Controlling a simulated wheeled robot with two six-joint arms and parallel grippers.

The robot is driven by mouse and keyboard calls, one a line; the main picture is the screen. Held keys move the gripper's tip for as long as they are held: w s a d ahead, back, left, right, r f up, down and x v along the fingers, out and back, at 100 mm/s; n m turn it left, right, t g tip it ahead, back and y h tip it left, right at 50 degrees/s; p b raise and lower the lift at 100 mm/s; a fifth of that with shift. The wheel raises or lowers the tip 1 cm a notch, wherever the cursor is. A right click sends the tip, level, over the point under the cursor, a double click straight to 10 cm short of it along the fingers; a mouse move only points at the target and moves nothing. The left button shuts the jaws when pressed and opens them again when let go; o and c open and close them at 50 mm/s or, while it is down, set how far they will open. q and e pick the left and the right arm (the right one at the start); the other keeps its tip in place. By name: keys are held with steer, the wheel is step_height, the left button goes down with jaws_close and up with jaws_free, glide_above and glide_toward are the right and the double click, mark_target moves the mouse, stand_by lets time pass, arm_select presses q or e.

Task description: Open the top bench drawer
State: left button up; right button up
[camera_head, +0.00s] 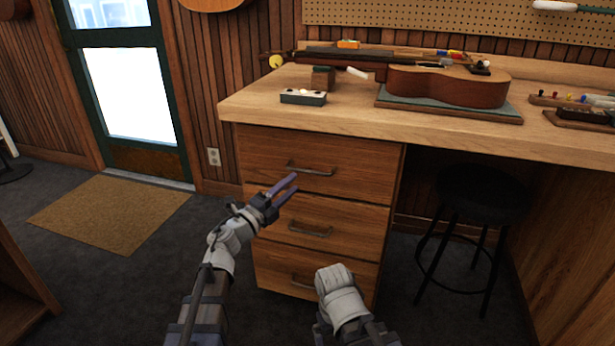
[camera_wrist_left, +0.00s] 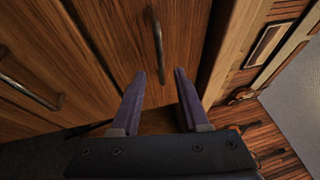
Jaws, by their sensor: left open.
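The top bench drawer (camera_head: 265,158) is shut, with a brown wood front and a metal bar handle (camera_head: 311,169). My left gripper (camera_head: 293,185) is open and empty in front of this drawer, its purple fingers just below the handle in the head view. In the left wrist view the handle (camera_wrist_left: 158,45) stands beyond the gap between the open fingers (camera_wrist_left: 161,84), apart from them. My right forearm shows at the bottom of the head view, but its gripper cannot be made out.
Below are the middle drawer (camera_head: 270,212) and bottom drawer (camera_head: 268,265), both shut, with similar handles. A black stool (camera_head: 480,195) stands to the right. Open floor lies left.

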mark_target(306, 172)
arm_select(q)
steer(key=p+x, duration=0.1)
steer(key=x, duration=0.7)
steer(key=shift+a, duration=0.1)
jaws_close()
steer(key=shift+s, duration=0.1)
stand_by(1.2)
